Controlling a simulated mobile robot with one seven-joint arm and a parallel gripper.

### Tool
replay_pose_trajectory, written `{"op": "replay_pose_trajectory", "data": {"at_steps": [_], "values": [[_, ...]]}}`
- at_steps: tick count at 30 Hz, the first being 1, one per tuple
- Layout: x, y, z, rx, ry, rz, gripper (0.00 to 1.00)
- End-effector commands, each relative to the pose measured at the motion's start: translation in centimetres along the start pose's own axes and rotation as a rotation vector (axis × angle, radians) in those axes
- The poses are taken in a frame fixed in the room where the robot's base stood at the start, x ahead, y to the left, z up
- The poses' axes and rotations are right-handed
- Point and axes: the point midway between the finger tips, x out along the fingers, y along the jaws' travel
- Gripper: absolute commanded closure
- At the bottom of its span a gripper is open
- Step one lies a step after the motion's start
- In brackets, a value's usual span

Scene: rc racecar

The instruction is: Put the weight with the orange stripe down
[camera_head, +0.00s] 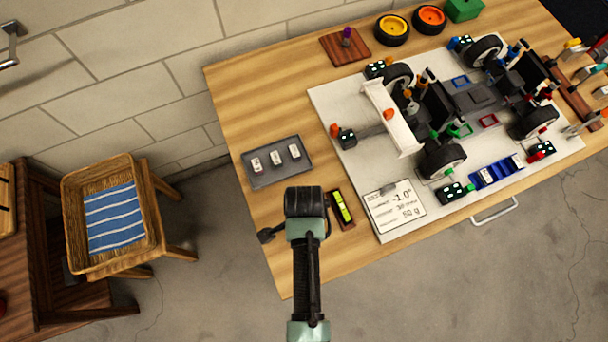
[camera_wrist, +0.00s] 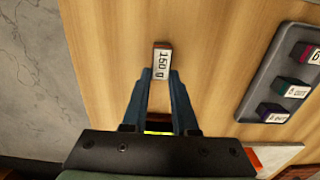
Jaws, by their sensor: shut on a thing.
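The weight (camera_wrist: 161,62) has a white face reading "150 g" and an orange-brown edge at its far end in the wrist view. My gripper (camera_wrist: 160,76) is shut on it, with one blue finger on each side. Wooden tabletop shows all around the weight; I cannot tell whether it touches the wood. In the head view my gripper (camera_head: 303,203) is over the near left part of the table (camera_head: 233,103), and its own wrist hides the fingers and the weight.
A grey tray (camera_head: 263,180) with three other weights lies just beyond my gripper; it also shows in the wrist view (camera_wrist: 260,85). A yellow-green level (camera_head: 342,207) is close on the right. Farther right, a white board (camera_head: 325,100) carries the racecar.

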Motion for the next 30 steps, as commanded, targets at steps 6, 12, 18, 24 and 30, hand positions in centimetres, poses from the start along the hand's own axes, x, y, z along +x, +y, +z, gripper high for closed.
{"op": "replay_pose_trajectory", "data": {"at_steps": [6, 12, 18, 24, 30], "values": [[0.3, -0.1, 0.0, 0.0, 0.001, -0.003, 1.0], [0.7, 0.0, 0.0, -0.001, 0.0, -0.001, 1.0], [0.6, 0.0, 0.0, -0.001, 0.0, -0.001, 0.43], [0.6, 0.0, 0.0, -0.001, 0.0, -0.001, 0.43], [-0.4, -0.1, 0.0, -0.001, 0.001, -0.003, 0.43]]}}
